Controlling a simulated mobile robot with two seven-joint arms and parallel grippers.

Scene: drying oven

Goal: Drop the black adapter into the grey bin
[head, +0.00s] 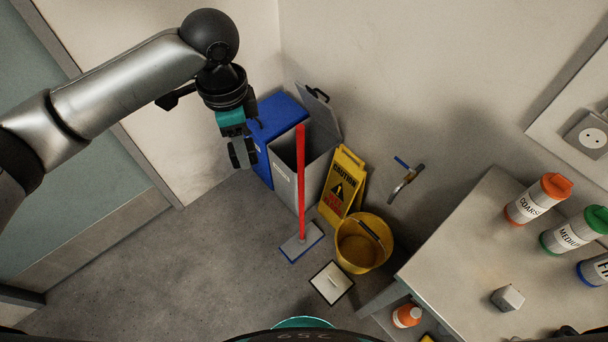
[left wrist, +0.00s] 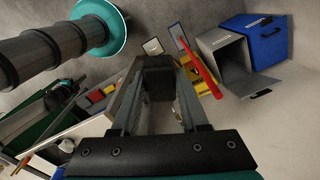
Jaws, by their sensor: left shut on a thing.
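The black adapter (left wrist: 160,84) is a dark block held between the two fingers of my left gripper (left wrist: 159,93). In the head view my left gripper (head: 243,153) hangs in the air, shut on the adapter, which is hard to tell from the dark fingers there. The grey bin (head: 284,178) stands against the wall just right of the gripper in the picture, with its lid (head: 318,112) raised and its mouth open. The bin also shows in the left wrist view (left wrist: 214,46), at the upper right. My right gripper is in neither view.
A closed blue bin (head: 262,125) stands beside the grey one. A yellow caution sign (head: 342,187) and yellow bucket (head: 360,245) are close by. A bench (head: 450,260) holds labelled bottles at right.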

